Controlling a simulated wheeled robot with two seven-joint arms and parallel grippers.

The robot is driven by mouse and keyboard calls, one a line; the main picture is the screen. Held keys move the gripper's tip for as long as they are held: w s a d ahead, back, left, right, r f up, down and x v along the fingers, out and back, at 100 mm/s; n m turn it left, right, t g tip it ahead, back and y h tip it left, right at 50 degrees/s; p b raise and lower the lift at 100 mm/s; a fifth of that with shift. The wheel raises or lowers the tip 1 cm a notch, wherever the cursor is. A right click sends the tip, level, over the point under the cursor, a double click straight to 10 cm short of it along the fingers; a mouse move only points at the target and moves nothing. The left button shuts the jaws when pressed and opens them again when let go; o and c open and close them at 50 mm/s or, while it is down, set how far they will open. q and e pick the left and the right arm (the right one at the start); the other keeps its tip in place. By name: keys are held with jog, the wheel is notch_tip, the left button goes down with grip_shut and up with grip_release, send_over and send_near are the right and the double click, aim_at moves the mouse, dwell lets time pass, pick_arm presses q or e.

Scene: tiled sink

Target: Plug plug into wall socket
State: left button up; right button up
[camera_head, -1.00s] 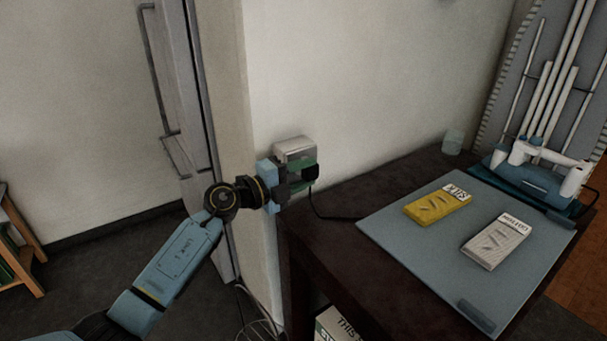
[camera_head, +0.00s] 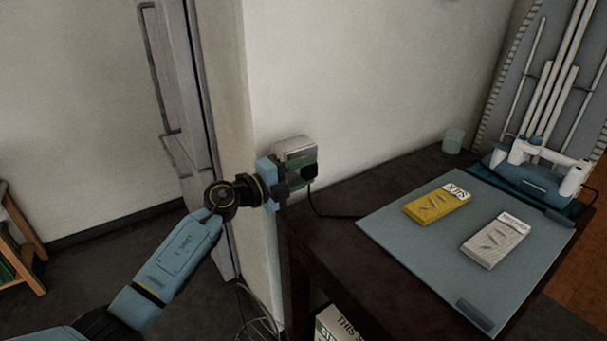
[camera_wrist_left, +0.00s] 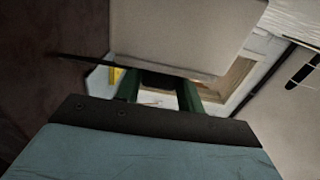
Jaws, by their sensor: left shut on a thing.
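My left gripper (camera_head: 300,178) is shut on the black plug (camera_head: 310,171), at the wall beside the table. The wall socket (camera_head: 296,146) is a pale box on the wall, just above and behind the fingers. In the left wrist view the green fingers of my left gripper (camera_wrist_left: 160,90) hold the dark plug (camera_wrist_left: 160,79) between them. The plug's contact side is hidden, so I cannot tell whether it touches the socket. My right gripper is not in view.
The black cord (camera_head: 318,207) runs from the plug down onto the dark table (camera_head: 335,240). A grey mat (camera_head: 420,255) holds a yellow box (camera_head: 437,206) and a white box (camera_head: 496,240). A door stands left of the wall corner.

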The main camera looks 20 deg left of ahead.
pick_arm(q)
jog(key=shift+w+a, duration=0.3)
jog(key=shift+a, duration=0.05)
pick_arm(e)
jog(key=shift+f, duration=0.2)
pick_arm(q)
jog(key=o, duration=1)
jog(key=p+v, duration=0.2)
jog(key=v, duration=1.1)
jog(key=shift+s+a, duration=0.15)
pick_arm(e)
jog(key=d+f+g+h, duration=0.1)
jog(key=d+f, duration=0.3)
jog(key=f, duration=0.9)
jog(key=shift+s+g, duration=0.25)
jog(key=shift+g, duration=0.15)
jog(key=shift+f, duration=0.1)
